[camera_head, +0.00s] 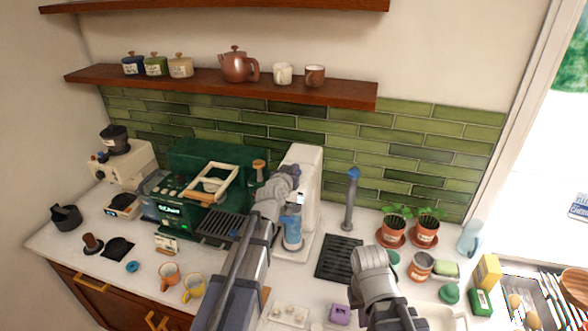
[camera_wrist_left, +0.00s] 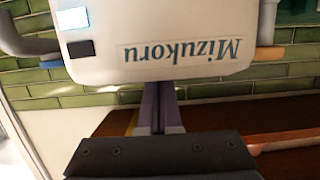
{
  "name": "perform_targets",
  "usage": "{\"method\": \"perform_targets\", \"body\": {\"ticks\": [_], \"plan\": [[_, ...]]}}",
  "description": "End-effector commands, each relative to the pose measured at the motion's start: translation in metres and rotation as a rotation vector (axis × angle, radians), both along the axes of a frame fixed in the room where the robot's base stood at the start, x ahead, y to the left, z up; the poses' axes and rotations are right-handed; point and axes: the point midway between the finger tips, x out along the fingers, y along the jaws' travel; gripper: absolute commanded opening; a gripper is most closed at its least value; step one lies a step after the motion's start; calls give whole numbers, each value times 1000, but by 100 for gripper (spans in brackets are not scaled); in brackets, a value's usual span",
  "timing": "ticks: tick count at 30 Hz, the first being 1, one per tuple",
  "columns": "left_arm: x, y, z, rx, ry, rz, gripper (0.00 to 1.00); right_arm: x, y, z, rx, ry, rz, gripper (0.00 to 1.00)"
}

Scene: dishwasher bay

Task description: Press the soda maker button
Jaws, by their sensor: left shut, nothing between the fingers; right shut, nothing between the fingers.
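The soda maker (camera_head: 309,160) is a tall white machine against the green tiled wall, with a blue bottle (camera_head: 292,232) at its front. In the left wrist view its white body (camera_wrist_left: 160,68) fills the top, with upside-down "Mizukoru" lettering, a lit pale-blue square (camera_wrist_left: 73,18) and a dark square (camera_wrist_left: 80,48). I cannot tell which part is the button. My left gripper (camera_wrist_left: 158,90) is shut and empty, its fingertips by the machine's edge; contact is unclear. In the head view the left arm's end overlaps the machine's left side. My right arm shows at lower centre; its fingers are hidden.
A green coffee machine (camera_head: 194,165) stands left of the soda maker. A black drain grate (camera_head: 338,258) and a grey tap (camera_head: 350,200) are to its right, followed by potted plants (camera_head: 425,232). Orange and yellow cups (camera_head: 193,288) stand near the front edge. A wooden shelf (camera_head: 200,82) runs above.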

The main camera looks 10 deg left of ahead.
Motion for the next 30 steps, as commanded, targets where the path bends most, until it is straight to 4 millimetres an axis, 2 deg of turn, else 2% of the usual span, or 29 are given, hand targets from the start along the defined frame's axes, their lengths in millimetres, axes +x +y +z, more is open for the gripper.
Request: {"method": "perform_targets", "body": {"ticks": [10,12,15,21,25,30], "plan": [[-1,-5,47,0,-6,1,0,0,0,46,-1,2,4,0],[-25,-4,46,-1,-6,2,0,0,0,44,-1,2,4,0],[-49,-3,52,-1,-7,2,0,-1,0,50,-1,2,5,0],[-87,-2,61,0,-7,3,0,-1,0,59,-1,3,5,0],[-97,-1,63,-1,-7,2,0,-1,0,61,-1,3,2,0],[-98,-1,63,-1,-7,2,0,-1,0,61,-1,3,2,0]]}}
